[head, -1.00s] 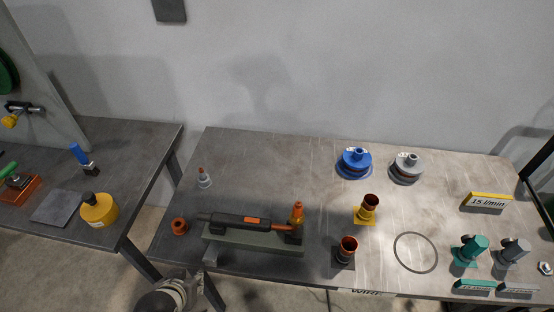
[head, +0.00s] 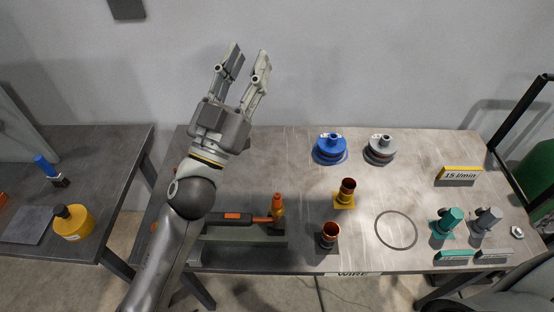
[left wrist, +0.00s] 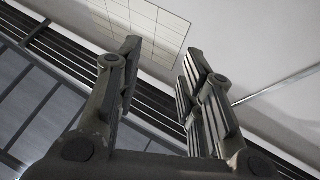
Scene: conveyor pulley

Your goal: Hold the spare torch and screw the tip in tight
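The spare torch (head: 208,217), dark with an orange band, lies on a grey-green rest (head: 245,236) at the front left of the table. An orange, cone-like piece (head: 277,207) stands upright at its right end; I cannot tell whether this is the tip. My left arm covers the torch's left end. My left gripper (head: 251,54) is raised in front of the wall, pointing up, well away from the torch. It is open and empty, as the left wrist view (left wrist: 163,75) also shows. My right gripper is not in view.
Blue (head: 330,148) and grey (head: 380,149) spools stand at the back. A yellow-based cup (head: 345,194), a dark-based cup (head: 328,236) and a ring (head: 396,230) are in the middle. Green (head: 446,223) and grey (head: 486,220) fittings stand right. A yellow jar (head: 74,222) is on the left table.

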